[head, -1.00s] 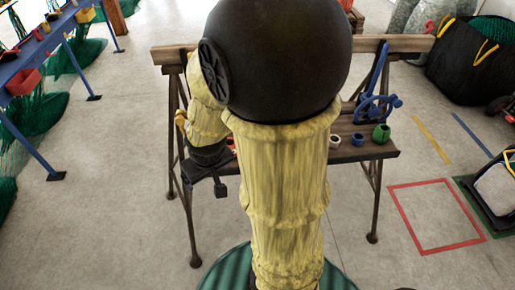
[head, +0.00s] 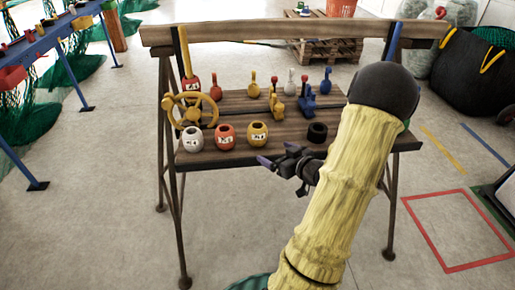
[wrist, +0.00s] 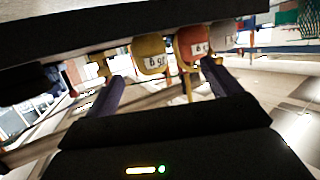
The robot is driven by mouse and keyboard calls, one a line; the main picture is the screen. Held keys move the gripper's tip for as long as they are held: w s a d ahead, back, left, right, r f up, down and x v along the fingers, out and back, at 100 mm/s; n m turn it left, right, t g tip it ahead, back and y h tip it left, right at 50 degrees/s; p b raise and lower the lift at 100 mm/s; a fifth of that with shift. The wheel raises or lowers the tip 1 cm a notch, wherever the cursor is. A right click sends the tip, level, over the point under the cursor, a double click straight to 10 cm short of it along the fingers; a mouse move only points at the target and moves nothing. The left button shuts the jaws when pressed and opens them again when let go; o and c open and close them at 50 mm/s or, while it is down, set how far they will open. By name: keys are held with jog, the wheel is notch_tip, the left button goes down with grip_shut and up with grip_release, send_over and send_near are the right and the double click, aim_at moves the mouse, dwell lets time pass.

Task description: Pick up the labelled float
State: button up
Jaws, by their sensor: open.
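Several small barrel-shaped floats with white labels stand on the wooden bench. In front are a white float (head: 190,138), a red float (head: 225,136) and a yellow float (head: 258,134); another red one (head: 190,85) stands at the back left. The label writing is too small to read surely. My gripper (head: 278,155) is open and empty at the bench's front edge, just in front and right of the yellow float. In the wrist view my gripper (wrist: 162,72) has the yellow float (wrist: 149,54) and red float (wrist: 193,44) beyond and between its fingers, apparently untouched.
A black float (head: 317,132) stands right of my gripper. A yellow handwheel (head: 191,110) is at the bench's left. Shackle-like fittings, including a blue one (head: 307,97), stand behind. The bench (head: 230,157) has a raised back beam (head: 300,30). Floor in front is clear.

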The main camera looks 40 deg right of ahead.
aim_at(264, 139)
jog(key=s+d+f+t+b, duration=0.2)
jog(key=s+d+t, duration=0.1)
jog(key=s, duration=0.2)
jog(key=shift+s+f+b, duration=0.15)
jog(key=shift+s+b, duration=0.1)
jog(key=shift+b, duration=0.15)
jog(key=shift+w, duration=0.1)
jog(key=shift+m, duration=0.3)
jog(key=w+b, duration=0.1)
jog(key=w, duration=1.1)
jog(key=shift+d, duration=0.1)
jog(key=shift+w, duration=0.1)
jog(key=w+b, duration=0.1)
jog(key=w, duration=0.4)
